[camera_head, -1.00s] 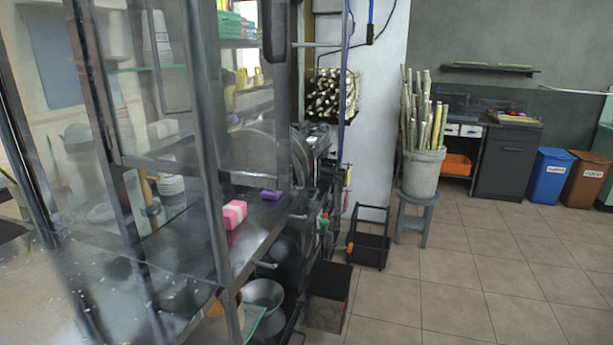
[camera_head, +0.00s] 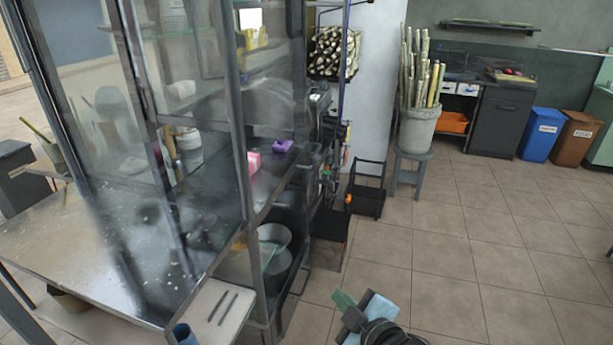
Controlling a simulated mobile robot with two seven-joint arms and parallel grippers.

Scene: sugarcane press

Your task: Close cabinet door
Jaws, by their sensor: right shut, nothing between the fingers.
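A tall glass-walled cabinet with a dark metal frame (camera_head: 236,110) fills the left of the head view. Pink (camera_head: 254,163) and purple (camera_head: 283,146) items show inside it on a shelf. Its panes overlap and reflect, so I cannot tell which one is the door or how far it stands open. My right gripper (camera_head: 360,308), with green and light blue parts, is at the bottom centre, over the floor to the right of the cabinet and apart from it. It is shut and empty. My left gripper is not in view.
A metal worktop (camera_head: 90,255) lies at the lower left. A black open-framed rack (camera_head: 367,190) and a stool (camera_head: 410,172) bearing a bucket of canes (camera_head: 418,130) stand beyond the cabinet. Blue (camera_head: 541,135) and brown (camera_head: 577,138) bins stand farther right. The tiled floor (camera_head: 460,250) is largely clear.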

